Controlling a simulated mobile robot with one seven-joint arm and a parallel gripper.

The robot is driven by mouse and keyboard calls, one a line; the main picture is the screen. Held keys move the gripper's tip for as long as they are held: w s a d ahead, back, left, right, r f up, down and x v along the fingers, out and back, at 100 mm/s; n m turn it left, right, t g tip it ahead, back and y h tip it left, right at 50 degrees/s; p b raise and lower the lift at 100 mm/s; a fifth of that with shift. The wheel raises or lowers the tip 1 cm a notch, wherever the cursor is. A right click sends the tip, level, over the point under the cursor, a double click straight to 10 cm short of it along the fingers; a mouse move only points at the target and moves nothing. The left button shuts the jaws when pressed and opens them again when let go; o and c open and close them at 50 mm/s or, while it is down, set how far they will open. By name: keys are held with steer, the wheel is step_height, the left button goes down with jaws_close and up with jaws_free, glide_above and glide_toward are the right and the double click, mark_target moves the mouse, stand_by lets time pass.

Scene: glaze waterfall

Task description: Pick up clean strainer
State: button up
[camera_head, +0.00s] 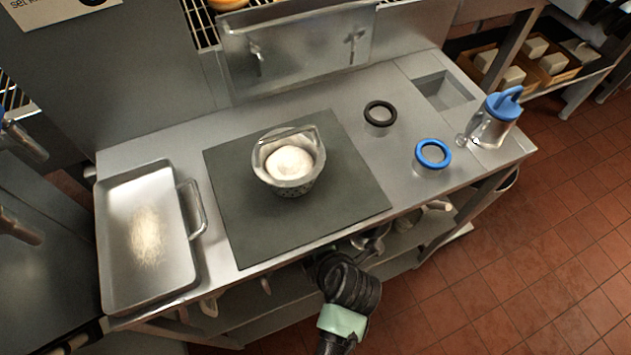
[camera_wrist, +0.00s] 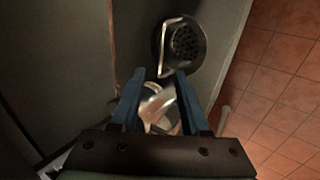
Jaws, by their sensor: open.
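In the wrist view, a round metal strainer (camera_wrist: 188,42) with a perforated dark base and a wire-like handle lies on the shelf, just beyond my fingertips. My gripper (camera_wrist: 160,76) is open, its two blue fingers apart and not touching the strainer. Another shiny metal piece (camera_wrist: 158,108) shows between and below the fingers; what it is, I cannot tell. In the head view, my black arm reaches under the counter's front edge, and shiny metal (camera_head: 371,240) shows near its end. A second perforated strainer (camera_head: 288,178), holding a white mass, stands on the dark mat (camera_head: 240,225).
A metal tray (camera_head: 112,235) with powder residue and a metal handle (camera_head: 194,208) lie on the counter's left. A black ring (camera_head: 369,114), blue ring (camera_head: 420,163) and blue-lidded bottle (camera_head: 490,132) are on the right. The counter edge overhangs the lower shelf (camera_head: 400,258). Tiled floor (camera_head: 520,260) is clear.

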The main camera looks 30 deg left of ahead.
steer(key=b+x, duration=0.2)
steer(key=x, duration=0.4)
steer(key=shift+w+f, duration=0.25)
jaws_close()
stand_by(1.2)
